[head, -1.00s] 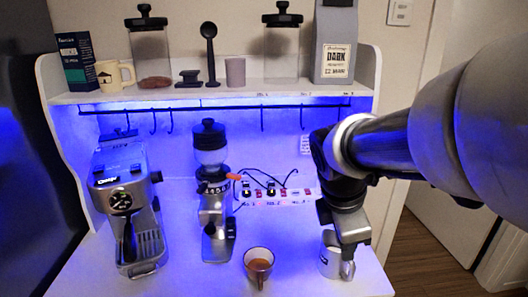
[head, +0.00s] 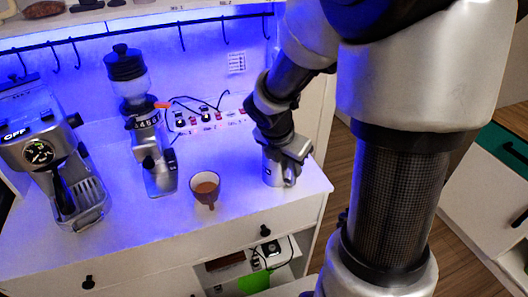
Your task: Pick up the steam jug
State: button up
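The steam jug (head: 272,171) is a small silvery metal pitcher standing upright near the right end of the white counter. My gripper (head: 288,168) is directly above and around it, pointing down, with a finger at the jug's right side. The gripper body hides the jug's top and handle. I cannot tell whether the fingers are closed on the jug or only beside it.
A grinder (head: 150,130) and an espresso machine (head: 52,160) stand further left. A power strip (head: 205,120) with cables lies behind. The counter's right edge is close to the jug. Below is an open compartment (head: 255,265).

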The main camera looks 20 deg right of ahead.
aim_at(293, 186)
jog(key=shift+b+x, duration=0.8)
jog(key=shift+x, duration=2)
jog(key=shift+s+d, duration=0.1)
jog(key=shift+s, duration=0.05)
jog(key=shift+c, duration=0.2)
jog(key=shift+r, duration=0.1)
grip_shut()
